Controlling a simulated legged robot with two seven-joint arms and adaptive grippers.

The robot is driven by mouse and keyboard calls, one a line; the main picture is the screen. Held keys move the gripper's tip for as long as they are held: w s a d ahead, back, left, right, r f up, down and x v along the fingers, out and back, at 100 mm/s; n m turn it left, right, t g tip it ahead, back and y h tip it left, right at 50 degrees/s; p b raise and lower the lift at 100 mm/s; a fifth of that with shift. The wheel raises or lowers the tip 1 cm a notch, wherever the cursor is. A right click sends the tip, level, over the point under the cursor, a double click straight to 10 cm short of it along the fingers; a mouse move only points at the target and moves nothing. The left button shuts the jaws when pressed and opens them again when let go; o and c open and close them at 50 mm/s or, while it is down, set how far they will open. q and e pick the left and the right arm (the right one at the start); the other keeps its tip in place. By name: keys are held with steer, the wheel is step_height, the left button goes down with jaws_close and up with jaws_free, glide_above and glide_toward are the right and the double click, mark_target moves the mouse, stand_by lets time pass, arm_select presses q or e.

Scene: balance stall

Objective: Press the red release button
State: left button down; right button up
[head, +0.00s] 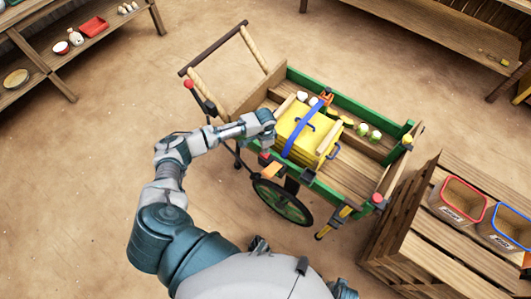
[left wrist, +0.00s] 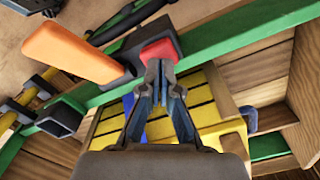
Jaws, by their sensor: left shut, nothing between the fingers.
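The red release button (head: 265,155) sits in a dark housing on the near green rail of the cart (head: 327,192). In the left wrist view the red button (left wrist: 158,48) is just beyond my fingertips, beside an orange lever (left wrist: 72,52). My left gripper (head: 267,139) is shut and empty, above the rail close to the button. In the left wrist view its fingertips (left wrist: 161,68) overlap the button's lower edge. I cannot tell whether they touch it. My right gripper is not in view.
A yellow box (head: 300,135) with a blue strap lies in the cart beside the button. Pale round items (head: 369,132) are farther right in the cart. A wooden crate stand (head: 440,245) with red-rimmed and blue-rimmed bins is at right. Shelves stand at the back.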

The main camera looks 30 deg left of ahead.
arm_select(q)
steer(key=shift+f+b, duration=0.3)
steer(key=shift+f, duration=1)
steer(key=shift+r+p, duration=1.45)
steer(key=shift+r+p, duration=0.5)
steer(key=shift+r, duration=0.05)
step_height(320, 180, up, 4)
steer(key=p, duration=0.4)
steer(key=shift+f, duration=0.1)
